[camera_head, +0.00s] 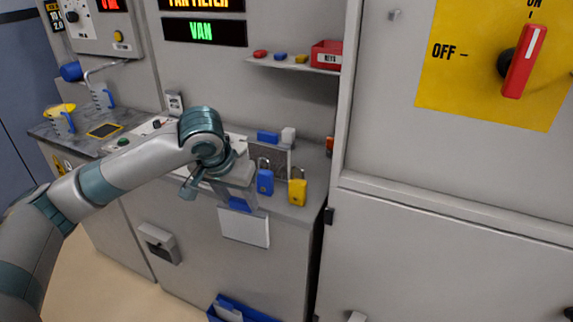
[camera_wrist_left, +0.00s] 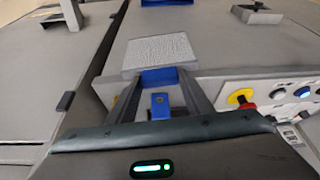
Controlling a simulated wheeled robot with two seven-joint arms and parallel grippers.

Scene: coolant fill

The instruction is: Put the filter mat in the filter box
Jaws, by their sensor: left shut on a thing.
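My left gripper (camera_head: 238,190) is shut on the blue tab of the filter mat (camera_head: 245,230). The mat is a pale flat panel that hangs below the fingers in front of the worktop's front edge. In the left wrist view the mat (camera_wrist_left: 158,53) shows a textured pale face, with its blue tab at the tips of the fingers (camera_wrist_left: 160,85). A grey frame with a dark mesh face (camera_head: 268,160) stands on the worktop just behind and right of the gripper; I cannot tell for sure that it is the filter box. My right gripper is not in view.
A blue padlock (camera_head: 265,182) and a yellow padlock (camera_head: 297,190) stand close right of the gripper. A control panel with a red button (camera_wrist_left: 245,105) lies beside it. A blue bin (camera_head: 235,312) is low down. A tall cabinet (camera_head: 440,220) bounds the right.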

